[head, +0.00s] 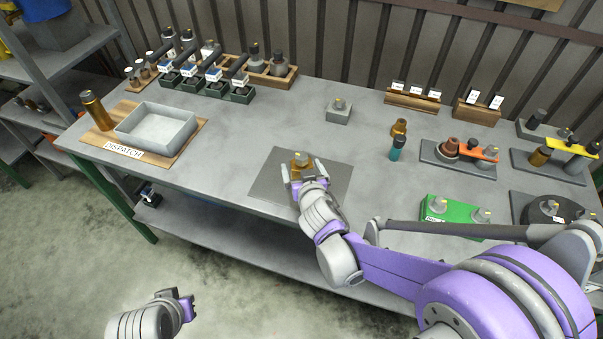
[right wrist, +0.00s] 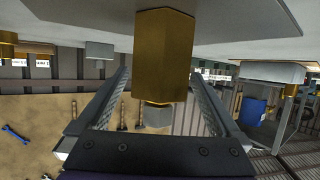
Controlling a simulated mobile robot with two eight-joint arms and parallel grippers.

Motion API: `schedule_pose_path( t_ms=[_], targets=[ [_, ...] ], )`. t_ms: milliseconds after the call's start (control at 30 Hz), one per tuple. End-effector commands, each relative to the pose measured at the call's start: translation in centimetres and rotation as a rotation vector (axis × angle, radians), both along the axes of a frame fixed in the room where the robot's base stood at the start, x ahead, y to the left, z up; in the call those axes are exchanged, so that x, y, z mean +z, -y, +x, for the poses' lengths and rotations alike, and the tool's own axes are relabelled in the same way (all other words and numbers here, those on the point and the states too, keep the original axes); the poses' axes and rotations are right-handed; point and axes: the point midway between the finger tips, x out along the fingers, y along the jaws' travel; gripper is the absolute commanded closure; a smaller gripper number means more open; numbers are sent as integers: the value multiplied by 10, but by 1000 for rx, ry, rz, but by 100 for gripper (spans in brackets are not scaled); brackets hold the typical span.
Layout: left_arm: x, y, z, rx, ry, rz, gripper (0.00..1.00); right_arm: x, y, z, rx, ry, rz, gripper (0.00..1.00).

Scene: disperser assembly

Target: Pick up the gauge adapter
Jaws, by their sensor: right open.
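A brass piece with a hexagonal body, which appears to be the gauge adapter (head: 300,159), stands on a grey mat (head: 262,184) at the middle of the bench. It also fills the upper middle of the right wrist view (right wrist: 164,50), with a grey end below the brass in that picture. My right gripper (head: 304,172) is open, with one finger on each side of the adapter. In the right wrist view (right wrist: 162,90) gaps show between the fingers and the brass. My left gripper (head: 186,305) is low at the left, away from the bench; its jaw state is unclear.
A grey block with a fitting (head: 339,113) stands behind the mat. To the right are a brass fitting (head: 399,127), a teal cylinder (head: 397,149) and a green fixture (head: 455,213). The dispatch tray (head: 157,130) is at the left. Bench between tray and mat is clear.

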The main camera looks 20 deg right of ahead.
Motion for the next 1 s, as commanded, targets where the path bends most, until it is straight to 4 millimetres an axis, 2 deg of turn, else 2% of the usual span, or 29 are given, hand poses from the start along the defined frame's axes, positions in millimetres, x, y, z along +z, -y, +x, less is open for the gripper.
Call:
schedule_pose_path(
  t_ms=[200,500,1000],
  targets=[
    [-2,0,0,0,-1,0,100,-12,3,26,0,0,1,0],
    [-2,0,0,0,-1,0,100,-13,3,29,0,0,0,0],
    [-2,0,0,0,-1,0,100,-13,3,29,0,0,0,90]
  ],
)
